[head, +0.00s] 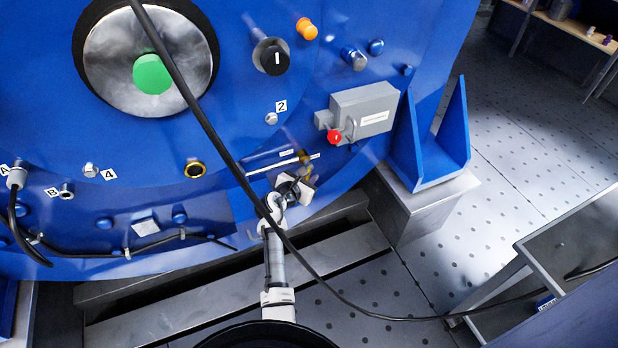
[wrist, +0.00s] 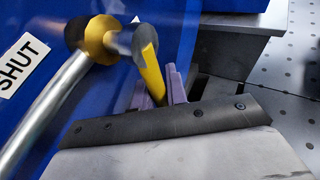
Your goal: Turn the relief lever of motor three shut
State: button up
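The relief lever is a yellow handle (wrist: 151,72) on a grey hub beside a brass fitting (wrist: 98,38) at the end of a silver pipe (wrist: 45,110). It points down, away from the pipe's line. My gripper (wrist: 160,88) has its purple fingers close together on either side of the handle's lower part, with no clear gap. In the head view my gripper (head: 293,188) is just below the brass fitting (head: 305,158), and the handle is hard to make out. A white SHUT label (wrist: 20,65) lies left of the pipe.
A grey box with a red knob (head: 335,136) is right of the fitting. A black cable (head: 225,155) hangs across the view, passing in front of my arm. A blue bracket (head: 430,140) stands at the right on a grey block (head: 425,205).

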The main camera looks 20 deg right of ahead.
grip_shut()
